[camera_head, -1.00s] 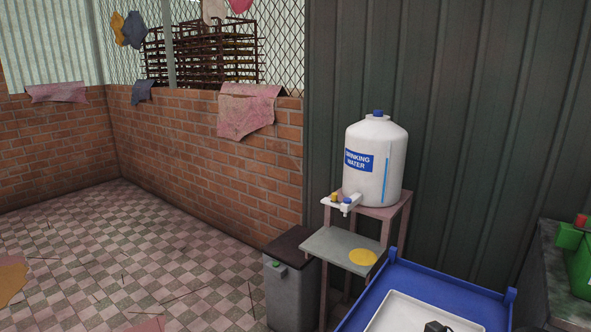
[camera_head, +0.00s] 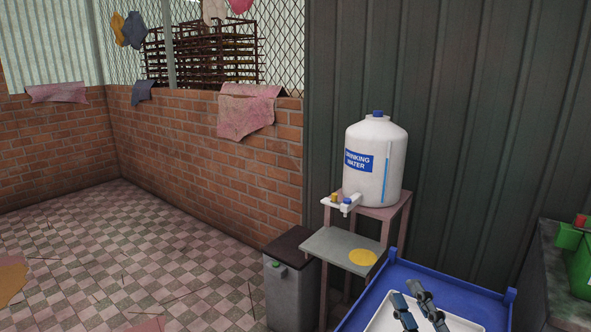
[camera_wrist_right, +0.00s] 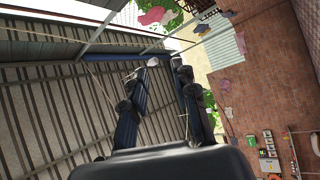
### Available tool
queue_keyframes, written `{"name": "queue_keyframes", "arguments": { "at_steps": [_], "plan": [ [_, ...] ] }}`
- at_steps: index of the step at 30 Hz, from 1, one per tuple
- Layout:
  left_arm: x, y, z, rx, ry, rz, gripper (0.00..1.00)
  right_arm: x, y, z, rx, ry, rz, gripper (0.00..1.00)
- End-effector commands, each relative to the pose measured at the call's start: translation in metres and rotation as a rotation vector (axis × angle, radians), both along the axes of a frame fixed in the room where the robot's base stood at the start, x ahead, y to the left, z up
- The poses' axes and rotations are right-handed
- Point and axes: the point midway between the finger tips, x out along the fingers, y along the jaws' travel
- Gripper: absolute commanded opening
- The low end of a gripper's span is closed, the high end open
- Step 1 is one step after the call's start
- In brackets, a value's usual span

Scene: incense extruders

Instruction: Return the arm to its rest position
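My right gripper (camera_head: 408,297) shows at the bottom of the head view, in front of a white tray. Its two dark grey fingers stand apart with nothing between them. In the right wrist view the same gripper (camera_wrist_right: 165,65) is open and empty, its fingers pointing up in the picture toward the corrugated wall and open background. The rest of my right arm is out of the head view. My left gripper is not in view.
A blue crate (camera_head: 374,294) holds the white tray (camera_head: 461,322) at the lower right. A water dispenser (camera_head: 376,161) stands on a pink stand (camera_head: 321,245) beside a grey bin (camera_head: 290,283). Green equipment (camera_head: 580,272) is at the right edge. The tiled floor at left is largely clear.

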Motion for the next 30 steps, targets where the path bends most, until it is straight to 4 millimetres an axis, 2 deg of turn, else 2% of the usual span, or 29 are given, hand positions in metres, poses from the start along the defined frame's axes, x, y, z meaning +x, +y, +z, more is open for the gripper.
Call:
{"name": "queue_keyframes", "arguments": {
  "at_steps": [1, 3, 5, 6, 9, 12, 15, 18, 23, 30],
  "plan": [
    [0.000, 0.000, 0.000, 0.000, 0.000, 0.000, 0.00, 0.004, -0.019, -0.024, 0.113, 0.116, -0.074, 0.28],
    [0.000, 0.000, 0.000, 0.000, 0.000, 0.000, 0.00, 0.004, -0.043, -0.063, 0.254, 0.282, -0.177, 0.28],
    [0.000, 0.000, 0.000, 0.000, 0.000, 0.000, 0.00, -0.003, -0.058, -0.101, 0.366, 0.433, -0.260, 0.28],
    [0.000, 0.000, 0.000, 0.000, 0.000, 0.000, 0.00, -0.011, -0.066, -0.127, 0.435, 0.539, -0.314, 0.28],
    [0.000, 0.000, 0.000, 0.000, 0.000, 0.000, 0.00, -0.043, -0.073, -0.192, 0.584, 0.802, -0.434, 0.28],
    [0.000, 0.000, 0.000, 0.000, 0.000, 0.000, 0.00, -0.080, -0.069, -0.239, 0.683, 1.024, -0.518, 0.28],
    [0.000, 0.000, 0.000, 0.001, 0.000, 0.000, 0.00, -0.116, -0.059, -0.272, 0.752, 1.210, -0.576, 0.28],
    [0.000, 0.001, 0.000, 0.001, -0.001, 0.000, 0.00, -0.150, -0.047, -0.295, 0.800, 1.372, -0.621, 0.28],
    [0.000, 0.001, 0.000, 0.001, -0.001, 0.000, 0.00, -0.204, -0.025, -0.319, 0.854, 1.613, -0.671, 0.28],
    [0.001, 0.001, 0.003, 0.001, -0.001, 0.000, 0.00, -0.191, -0.023, -0.382, 0.839, 1.644, -0.687, 0.28]
  ]
}}
